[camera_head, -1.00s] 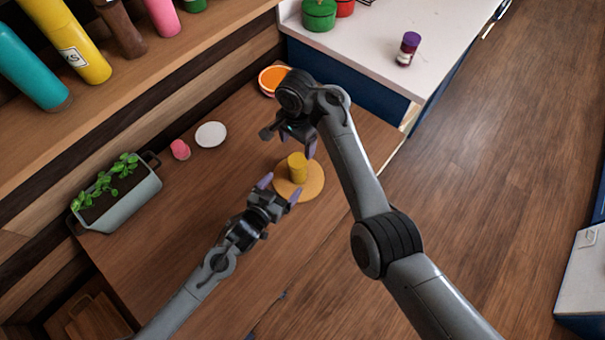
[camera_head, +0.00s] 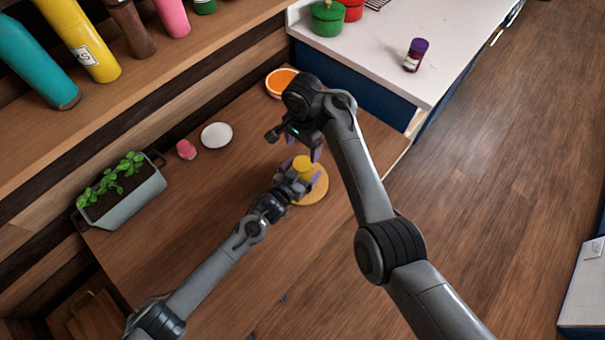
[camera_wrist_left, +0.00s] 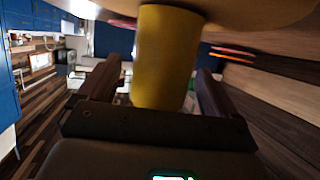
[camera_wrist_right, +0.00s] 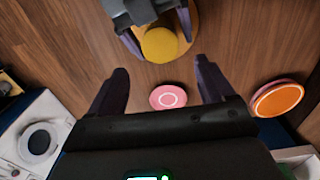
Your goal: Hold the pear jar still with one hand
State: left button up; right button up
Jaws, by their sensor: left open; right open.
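The yellow jar (camera_head: 304,166), which I take to be the pear jar, stands upright on a round wooden board (camera_head: 319,191). My left gripper (camera_head: 299,180) is open, with its fingers on either side of the jar. In the left wrist view the jar (camera_wrist_left: 166,60) stands between the two fingers, with a visible gap on each side. My right gripper (camera_head: 296,143) is open and empty above the table, behind the jar. In the right wrist view the jar's round yellow top (camera_wrist_right: 160,45) shows beyond the right fingers.
A pink disc with a white ring (camera_wrist_right: 168,97) lies below my right gripper. An orange-topped bowl (camera_head: 282,82), a white disc (camera_head: 216,135) and a small pink object (camera_head: 186,149) are on the table. A planter (camera_head: 123,194) stands at left. The table's near left is clear.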

aim_at(302, 164)
pick_arm(q)
jog(key=shift+c, duration=0.2)
jog(key=c, duration=1.4)
grip_shut()
pick_arm(e)
jog(key=shift+c, duration=1)
jog(key=n, duration=0.2)
jog(key=shift+n, duration=0.3)
jog(key=shift+f+n, duration=1.6)
jog(key=shift+f, duration=0.4)
jog(key=shift+f+n, duration=1.6)
jog(key=shift+f, duration=0.4)
